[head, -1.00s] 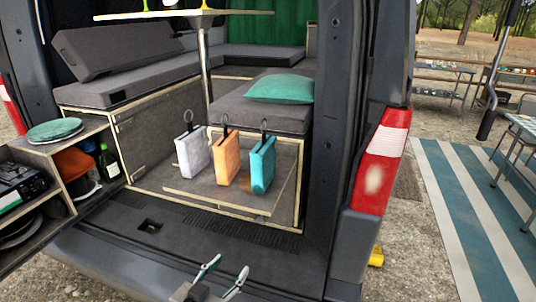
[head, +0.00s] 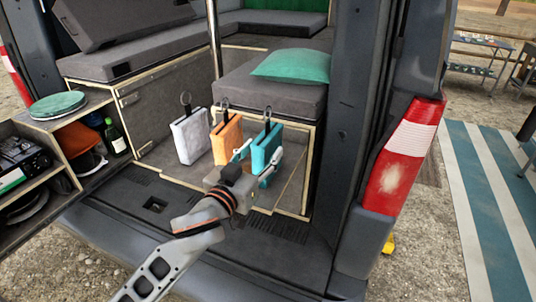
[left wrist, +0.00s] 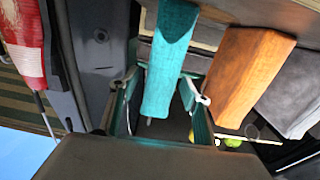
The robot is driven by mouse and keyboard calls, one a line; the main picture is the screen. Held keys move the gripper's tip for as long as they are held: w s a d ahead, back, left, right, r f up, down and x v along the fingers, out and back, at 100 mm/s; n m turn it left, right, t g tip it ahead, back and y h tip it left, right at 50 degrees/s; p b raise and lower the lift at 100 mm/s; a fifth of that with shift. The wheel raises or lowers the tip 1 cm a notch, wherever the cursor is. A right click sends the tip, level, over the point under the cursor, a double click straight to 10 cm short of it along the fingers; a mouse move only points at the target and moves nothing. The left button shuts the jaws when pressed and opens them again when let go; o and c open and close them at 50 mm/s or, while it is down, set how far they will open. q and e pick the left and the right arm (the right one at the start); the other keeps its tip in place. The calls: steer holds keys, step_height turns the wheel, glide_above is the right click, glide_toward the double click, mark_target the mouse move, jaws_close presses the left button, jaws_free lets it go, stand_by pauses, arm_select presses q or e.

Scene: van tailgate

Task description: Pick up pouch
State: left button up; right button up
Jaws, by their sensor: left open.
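Three pouches with dark loops stand upright in a row on the low shelf at the van's rear: a white one (head: 190,137), an orange one (head: 225,138) and a teal one (head: 267,144). My left gripper (head: 256,160) is open at the teal pouch, one finger on each side of its lower part. In the left wrist view, which is upside down, the teal pouch (left wrist: 170,55) shows between the two open fingers (left wrist: 160,92). I see no grip on it. The orange pouch (left wrist: 248,70) is close beside it. My right gripper is not in view.
A wooden compartment wall and bench with a green cushion (head: 291,66) are behind the pouches. The van's door pillar and red tail light (head: 402,160) stand to the right.

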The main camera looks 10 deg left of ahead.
arm_select(q)
steer(key=x, duration=0.3)
steer(key=shift+w+d, duration=0.1)
steer(key=shift+w, duration=0.15)
steer(key=c, duration=1.3)
steer(key=shift+r, duration=0.2)
